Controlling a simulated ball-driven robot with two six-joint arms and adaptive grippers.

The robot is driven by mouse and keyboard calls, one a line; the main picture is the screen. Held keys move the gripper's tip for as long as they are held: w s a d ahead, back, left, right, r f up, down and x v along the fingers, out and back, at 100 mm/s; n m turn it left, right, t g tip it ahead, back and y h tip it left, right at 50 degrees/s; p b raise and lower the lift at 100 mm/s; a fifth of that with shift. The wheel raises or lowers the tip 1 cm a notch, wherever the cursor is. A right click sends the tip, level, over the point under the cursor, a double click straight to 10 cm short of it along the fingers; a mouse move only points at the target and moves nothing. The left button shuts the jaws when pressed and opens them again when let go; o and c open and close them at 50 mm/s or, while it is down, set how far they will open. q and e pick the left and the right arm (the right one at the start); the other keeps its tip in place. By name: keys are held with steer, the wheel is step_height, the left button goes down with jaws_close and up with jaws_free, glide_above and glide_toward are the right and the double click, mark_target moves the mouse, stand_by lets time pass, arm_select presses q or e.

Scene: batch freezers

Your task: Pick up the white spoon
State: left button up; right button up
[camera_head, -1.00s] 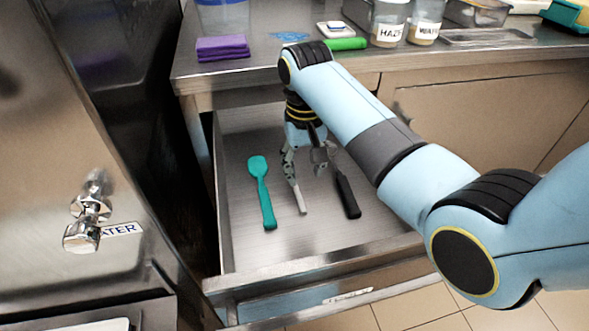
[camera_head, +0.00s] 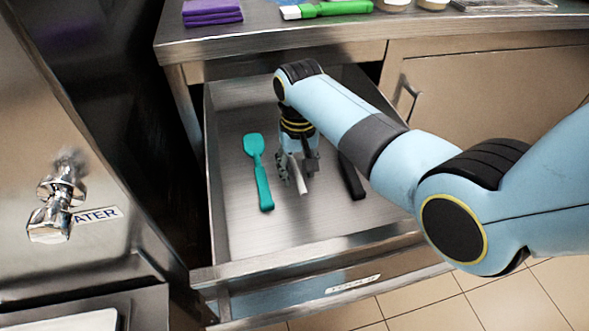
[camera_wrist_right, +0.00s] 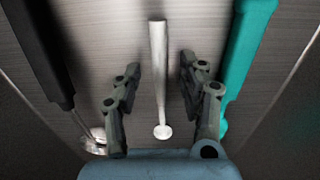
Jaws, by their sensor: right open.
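The white spoon (camera_head: 299,181) lies in the open drawer, between a teal spatula and a black-handled tool. Its upper part is hidden by my right gripper in the head view. In the right wrist view the spoon's pale handle (camera_wrist_right: 159,75) lies lengthwise between the two open fingers, touching neither as far as I can tell. My right gripper (camera_head: 297,178) points down into the drawer over the spoon. Its fingers (camera_wrist_right: 160,90) are apart with the handle between them. My left gripper is not in view.
The teal spatula (camera_head: 261,175) lies close left of the gripper and the black handle (camera_head: 351,178) close right. The drawer's front wall (camera_head: 300,255) and side walls surround them. The counter above holds purple cloths (camera_head: 212,11) and a green-handled brush (camera_head: 335,9).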

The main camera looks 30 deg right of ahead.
steer(key=shift+f, duration=0.1)
jaws_close()
stand_by(0.4)
